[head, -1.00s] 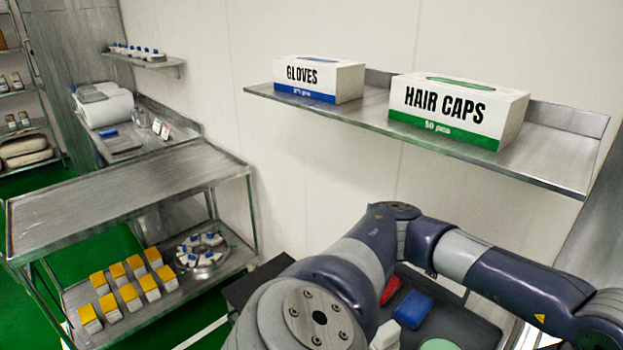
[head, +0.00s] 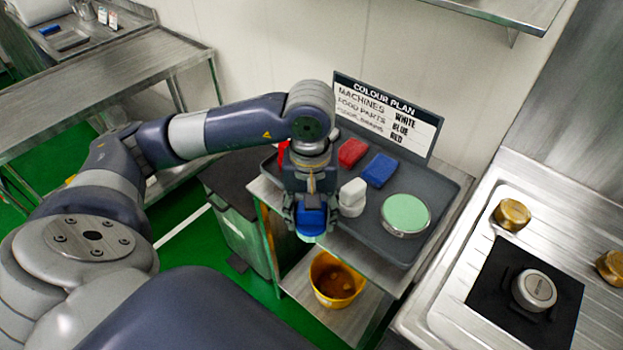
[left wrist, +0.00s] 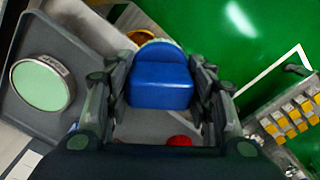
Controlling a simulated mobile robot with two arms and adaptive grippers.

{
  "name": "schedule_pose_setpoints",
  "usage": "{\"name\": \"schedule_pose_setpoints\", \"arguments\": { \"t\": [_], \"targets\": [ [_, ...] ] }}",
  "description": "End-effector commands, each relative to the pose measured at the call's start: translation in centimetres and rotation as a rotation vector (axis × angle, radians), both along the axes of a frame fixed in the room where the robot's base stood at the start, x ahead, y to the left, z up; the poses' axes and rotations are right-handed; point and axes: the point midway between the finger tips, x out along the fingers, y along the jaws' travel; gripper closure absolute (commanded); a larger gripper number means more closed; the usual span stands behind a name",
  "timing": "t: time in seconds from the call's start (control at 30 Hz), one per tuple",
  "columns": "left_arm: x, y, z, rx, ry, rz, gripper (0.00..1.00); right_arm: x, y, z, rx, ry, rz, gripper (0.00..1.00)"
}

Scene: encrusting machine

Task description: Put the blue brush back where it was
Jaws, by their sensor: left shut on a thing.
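My left gripper (head: 311,212) is shut on a blue brush (head: 313,222). It hangs over the front left edge of the dark grey tray (head: 420,258), above the tray and not seen to touch it. In the left wrist view the blue brush (left wrist: 160,85) sits between the fingers, with a pale edge at its far end. On the tray lie a red brush (head: 352,152), another blue block-like piece (head: 380,170), a white brush (head: 352,197) and a round tin with a green top (head: 405,214). My right gripper is out of view.
A colour plan sign (head: 388,115) stands behind the tray, reading white for machines, blue for food parts. A yellow bucket (head: 338,280) stands on the shelf below.

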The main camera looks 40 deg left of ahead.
Motion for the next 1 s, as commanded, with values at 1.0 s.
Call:
{"name": "schedule_pose_setpoints", "arguments": {
  "t": [1.0],
  "targets": [
    [13.5, 7.4, -2.0, 0.006, -0.001, 0.113, 0.73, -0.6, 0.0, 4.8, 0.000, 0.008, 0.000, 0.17]
  ]
}}
